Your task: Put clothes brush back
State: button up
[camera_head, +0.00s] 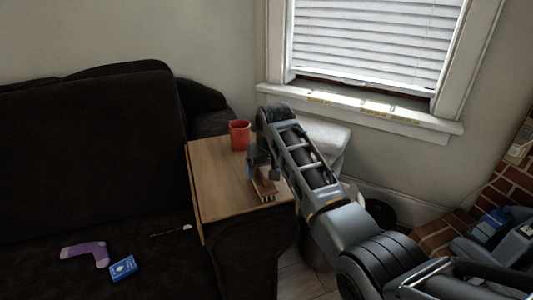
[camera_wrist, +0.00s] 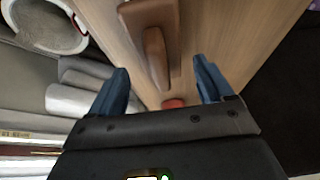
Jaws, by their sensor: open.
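The clothes brush (camera_head: 264,187) lies on the small wooden side table (camera_head: 217,187), near its right edge. In the wrist view the brush (camera_wrist: 155,52) shows a brown wooden back with a raised handle. My gripper (camera_wrist: 165,82) is open above the table, with its blue fingertips on either side of the brush handle. I cannot tell whether the fingers touch it. In the head view my gripper (camera_head: 252,168) is partly hidden by my own arm.
A red mug (camera_head: 240,135) stands at the table's back. A dark sofa (camera_head: 90,160) is on the left, holding a purple item (camera_head: 86,252), a blue card box (camera_head: 123,268) and a thin dark object (camera_head: 170,230). A window sill (camera_head: 360,108) and brick hearth (camera_head: 480,205) are right.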

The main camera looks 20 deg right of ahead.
jog(key=p+v, duration=0.1)
jog(key=v, duration=0.7)
jog(key=shift+s+r, duration=0.15)
jog(key=shift+r, duration=0.2)
jog(key=shift+f, duration=0.1)
